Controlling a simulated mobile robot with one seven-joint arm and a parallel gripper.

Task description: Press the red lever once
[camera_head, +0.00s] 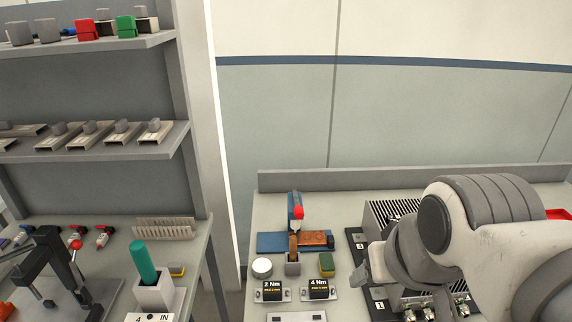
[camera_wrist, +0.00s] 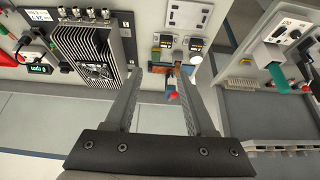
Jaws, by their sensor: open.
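In the wrist view a red knob (camera_wrist: 173,95) shows between my fingers, farther off. A black clamp-like device (camera_head: 55,262) on the left bench also has a red tip (camera_head: 76,243); I cannot tell from its look whether that is a lever. My gripper (camera_wrist: 160,72) is open and empty in the wrist view. In the head view my gripper (camera_head: 361,274) is right of the blue base, partly hidden by my arm.
A finned grey box (camera_head: 388,212) stands right of the blue base; it also shows in the wrist view (camera_wrist: 90,52). Shelves (camera_head: 90,140) stand left.

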